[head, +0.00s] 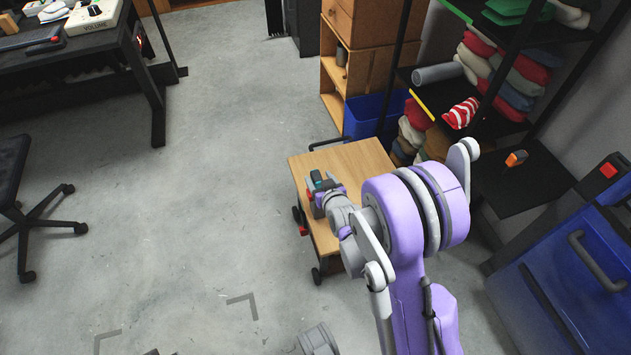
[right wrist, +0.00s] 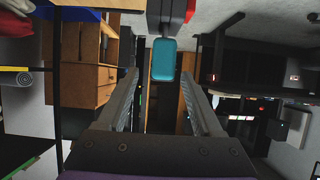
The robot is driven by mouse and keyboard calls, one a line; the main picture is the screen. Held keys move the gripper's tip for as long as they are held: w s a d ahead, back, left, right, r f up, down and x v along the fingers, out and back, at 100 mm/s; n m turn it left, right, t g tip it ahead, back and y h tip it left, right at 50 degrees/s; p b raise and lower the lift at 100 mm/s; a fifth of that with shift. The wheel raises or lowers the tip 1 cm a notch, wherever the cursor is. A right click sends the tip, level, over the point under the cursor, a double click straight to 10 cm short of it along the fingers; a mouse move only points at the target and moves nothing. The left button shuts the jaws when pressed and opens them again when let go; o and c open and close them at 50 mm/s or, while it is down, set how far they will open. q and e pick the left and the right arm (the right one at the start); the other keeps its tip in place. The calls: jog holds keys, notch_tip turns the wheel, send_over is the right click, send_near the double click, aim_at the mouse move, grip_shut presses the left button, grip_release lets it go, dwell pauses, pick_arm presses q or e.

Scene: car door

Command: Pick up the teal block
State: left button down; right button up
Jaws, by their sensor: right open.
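The teal block (right wrist: 163,60) shows in the right wrist view, ahead of my right gripper (right wrist: 162,78) and lined up between its two fingertips. The fingers are wide apart, with a gap on each side of the block. In the head view the teal block (head: 317,179) is a small patch at the right gripper (head: 322,188), over the left part of the wooden cart top (head: 353,160). The arm and gripper partly hide that spot. I cannot tell how far the block is from the fingers.
A blue bin (head: 372,117) and black shelves with stacked cloth bags (head: 478,75) stand behind the cart. A blue cabinet (head: 575,285) is at the right. A dark desk (head: 95,60) and chair (head: 15,200) are at the left. The grey floor (head: 190,200) between is clear.

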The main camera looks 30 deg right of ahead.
aim_at(314, 172)
jog(key=b+x, duration=0.1)
jog(key=x, duration=0.4)
jog(key=shift+w+f, duration=0.1)
jog(key=shift+w, duration=0.1)
grip_shut()
